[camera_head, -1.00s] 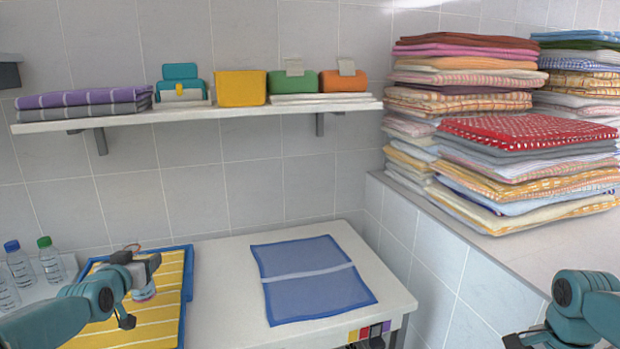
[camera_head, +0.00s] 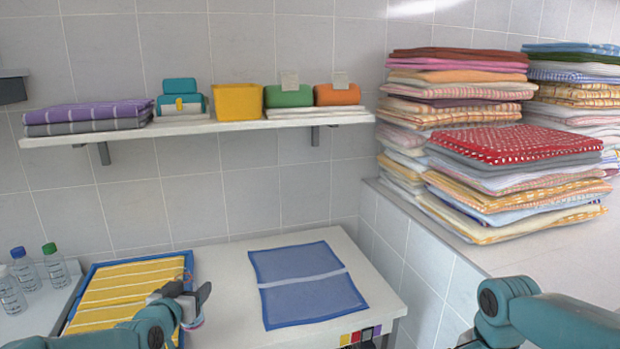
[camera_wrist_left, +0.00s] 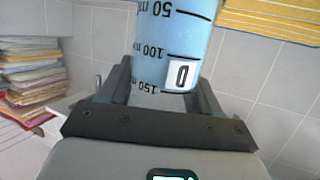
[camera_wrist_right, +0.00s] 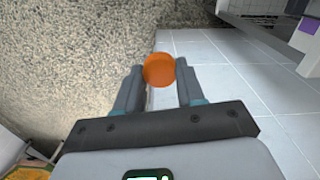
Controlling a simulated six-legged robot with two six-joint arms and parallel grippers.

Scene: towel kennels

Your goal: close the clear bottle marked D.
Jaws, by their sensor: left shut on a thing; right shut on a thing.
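My left gripper (camera_head: 188,299) is shut on a bottle. In the left wrist view the bottle (camera_wrist_left: 172,40) looks light blue, with volume marks and a white tag (camera_wrist_left: 181,75) whose character reads like D or 0. In the head view only a small part of the bottle shows behind the fingers, and its mouth is hidden. My right gripper (camera_wrist_right: 160,77) is shut on a round orange cap (camera_wrist_right: 159,70), held at the fingertips in the right wrist view. The cap is apart from the bottle. In the head view the right fingers are out of the picture.
Blue-capped (camera_head: 25,268) and green-capped (camera_head: 55,265) bottles stand at the left. A yellow striped towel lies in a blue-edged tray (camera_head: 188,262). A blue cloth (camera_head: 305,285) lies on the white table (camera_head: 225,262). Towel stacks (camera_head: 490,180) stand on a ledge at the right.

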